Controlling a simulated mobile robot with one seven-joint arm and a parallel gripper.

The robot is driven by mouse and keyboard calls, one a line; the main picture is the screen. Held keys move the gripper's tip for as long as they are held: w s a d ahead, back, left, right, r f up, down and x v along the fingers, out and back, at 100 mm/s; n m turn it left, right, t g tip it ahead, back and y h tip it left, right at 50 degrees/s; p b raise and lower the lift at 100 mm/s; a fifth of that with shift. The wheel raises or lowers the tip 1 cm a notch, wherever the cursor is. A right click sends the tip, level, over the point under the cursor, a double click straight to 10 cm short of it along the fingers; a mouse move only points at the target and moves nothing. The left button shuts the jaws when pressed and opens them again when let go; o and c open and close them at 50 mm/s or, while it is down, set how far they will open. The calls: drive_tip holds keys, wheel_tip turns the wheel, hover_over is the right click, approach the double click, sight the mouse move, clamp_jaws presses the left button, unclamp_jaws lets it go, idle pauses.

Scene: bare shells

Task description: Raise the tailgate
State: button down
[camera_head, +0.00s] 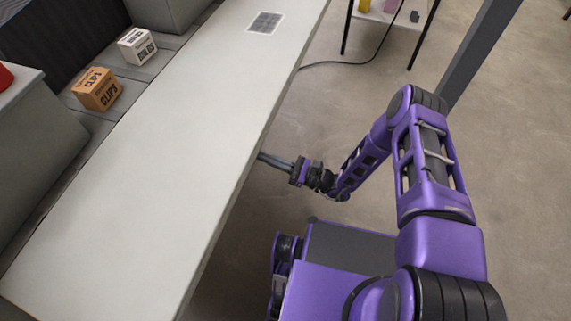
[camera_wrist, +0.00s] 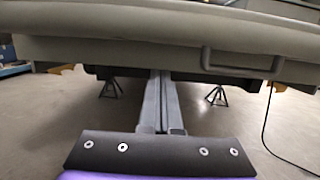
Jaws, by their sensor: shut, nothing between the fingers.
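The tailgate (camera_head: 150,175) is a long light-grey panel that lies about flat, folded down, across the left half of the head view. In the wrist view its edge (camera_wrist: 120,50) runs across the top, with a grey bar handle (camera_wrist: 240,70) on the right. My gripper (camera_head: 262,156) is at the tailgate's outer edge, and its tips are partly hidden there. In the wrist view my gripper (camera_wrist: 161,76) is shut and empty, its fingers pointing forward under the panel. I cannot tell whether they touch it.
An orange box (camera_head: 96,89) and a white box (camera_head: 137,46) sit on the bed behind the tailgate. Jack stands (camera_wrist: 217,95) are on the floor beneath. A table (camera_head: 395,10) and a dark post (camera_head: 482,50) stand to the right. A cable crosses the floor.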

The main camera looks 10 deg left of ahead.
drive_tip(key=shift+d+r, duration=0.1)
drive_tip(key=shift+r, duration=1.85)
